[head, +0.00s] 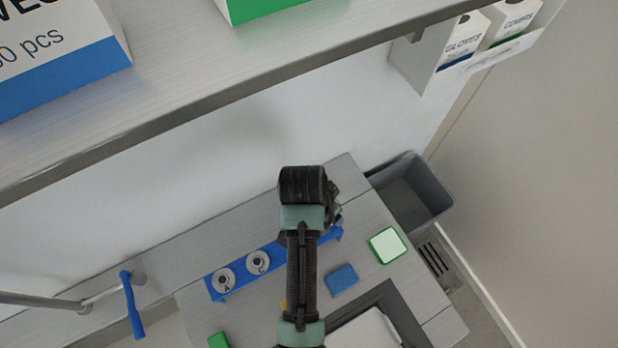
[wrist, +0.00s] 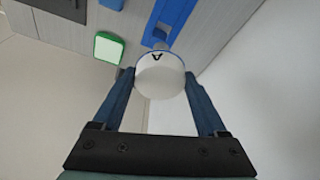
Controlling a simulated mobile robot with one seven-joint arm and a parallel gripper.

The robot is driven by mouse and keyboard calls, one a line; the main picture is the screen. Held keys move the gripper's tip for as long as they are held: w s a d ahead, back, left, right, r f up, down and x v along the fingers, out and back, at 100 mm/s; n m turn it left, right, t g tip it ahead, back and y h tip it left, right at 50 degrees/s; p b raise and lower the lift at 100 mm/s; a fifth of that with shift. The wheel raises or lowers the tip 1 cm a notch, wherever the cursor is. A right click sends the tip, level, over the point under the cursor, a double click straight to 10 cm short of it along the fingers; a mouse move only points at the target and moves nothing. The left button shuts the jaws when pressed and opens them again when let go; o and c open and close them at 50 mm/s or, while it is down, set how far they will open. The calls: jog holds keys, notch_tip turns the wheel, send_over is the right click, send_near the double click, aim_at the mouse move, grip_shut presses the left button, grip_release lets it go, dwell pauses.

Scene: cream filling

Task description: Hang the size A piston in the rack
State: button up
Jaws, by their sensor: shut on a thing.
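The size A piston (wrist: 160,80) is a white round piece with a black letter A, held between the fingers of my gripper (wrist: 160,72) in the wrist view. My gripper is shut on it. The blue rack (wrist: 167,16) lies just beyond the piston, close to its grey stem. I cannot tell whether the stem touches the rack. In the head view the blue rack (head: 240,272) runs along the bench, with two white pistons (head: 224,280) (head: 258,262) in its left part. My arm covers the rack's right part, and the held piston and fingers are hidden there.
A green-edged white block (head: 388,245) and a blue block (head: 342,279) lie on the bench right of my arm. A grey bin (head: 408,192) stands beyond the bench end. A shelf (head: 190,75) with boxes hangs above. A blue-handled tap lever (head: 132,305) is at left.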

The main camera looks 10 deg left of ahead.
jog(key=shift+w+a, duration=0.1)
jog(key=shift+w, duration=0.05)
jog(key=shift+s+f, duration=0.2)
jog(key=shift+f, duration=0.2)
jog(key=shift+b+x, duration=0.55)
jog(key=shift+x, duration=0.45)
jog(key=shift+s+f+b, duration=0.15)
jog(key=shift+f+b, duration=0.8)
jog(key=shift+r, duration=0.25)
jog(key=shift+p, duration=0.3)
jog(key=shift+a+f, duration=0.1)
jog(key=shift+f, duration=0.6)
jog(key=shift+f, duration=0.15)
jog(key=shift+f+b, duration=0.9)
jog(key=shift+f, duration=0.2)
